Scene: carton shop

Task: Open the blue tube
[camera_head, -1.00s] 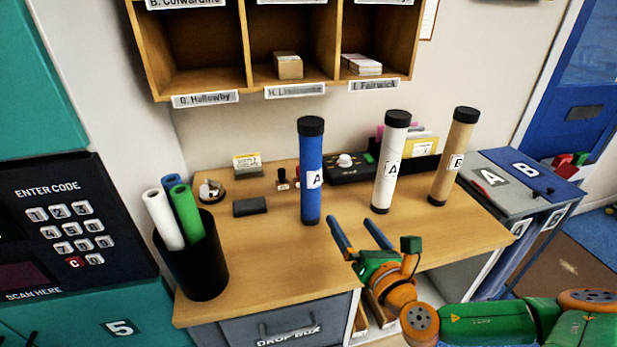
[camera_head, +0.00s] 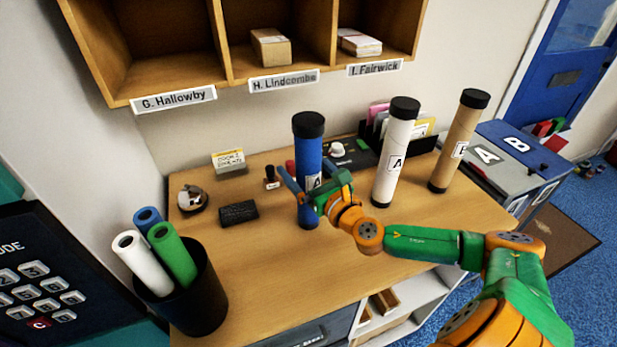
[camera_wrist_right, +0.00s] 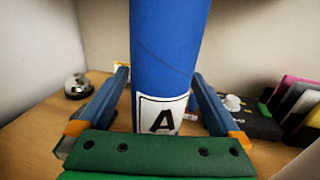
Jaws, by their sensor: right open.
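The blue tube (camera_head: 309,160) stands upright on the desk with a black cap (camera_head: 308,124) on its top and a white "A" label (camera_wrist_right: 162,115) on its side. My right gripper (camera_head: 308,190) is open at the tube's lower half, well below the cap. In the right wrist view the tube (camera_wrist_right: 168,50) stands between the two blue fingers (camera_wrist_right: 160,100), with a visible gap on each side. The cap is out of that view. My left gripper is not in view.
A white tube (camera_head: 396,155) and a brown tube (camera_head: 458,145) stand upright to the right. A black bin (camera_head: 197,300) of rolls stands at front left. A bell (camera_head: 192,198) and a dark block (camera_head: 238,212) lie left of the tube. Pigeonholes (camera_head: 150,50) hang above.

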